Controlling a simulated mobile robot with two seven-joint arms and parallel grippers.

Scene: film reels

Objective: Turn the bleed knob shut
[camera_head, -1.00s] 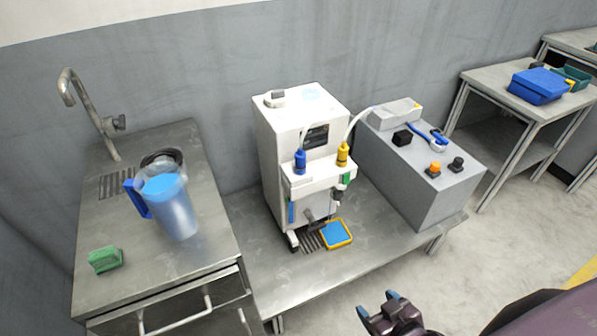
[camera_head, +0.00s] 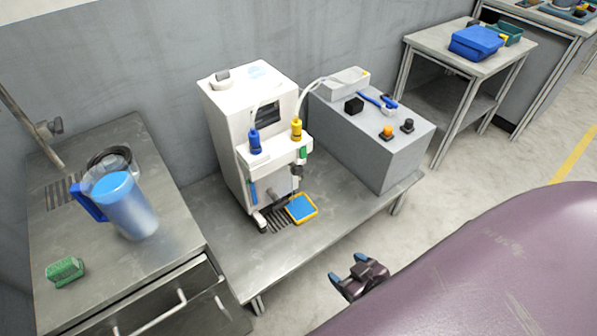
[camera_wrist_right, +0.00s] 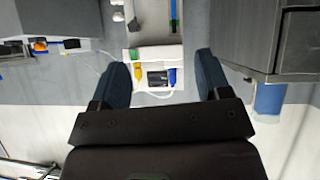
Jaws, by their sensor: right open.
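A white machine (camera_head: 228,130) stands on the low metal bench, with a blue connector (camera_head: 254,141) and a yellow connector (camera_head: 296,130) on its front ledge. A dark knob-like part (camera_head: 297,171) is below the ledge on its right; I cannot tell for sure which part is the bleed knob. My right gripper (camera_head: 348,268) is open and empty, in front of the bench and apart from the machine. In the right wrist view its fingers (camera_wrist_right: 165,82) stand wide apart, and the machine (camera_wrist_right: 154,53) shows beyond them. My left gripper is not in view.
A grey box (camera_head: 372,150) with orange (camera_head: 387,132) and black (camera_head: 407,125) knobs stands right of the machine. A yellow-framed blue tray (camera_head: 301,208) lies before the machine.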

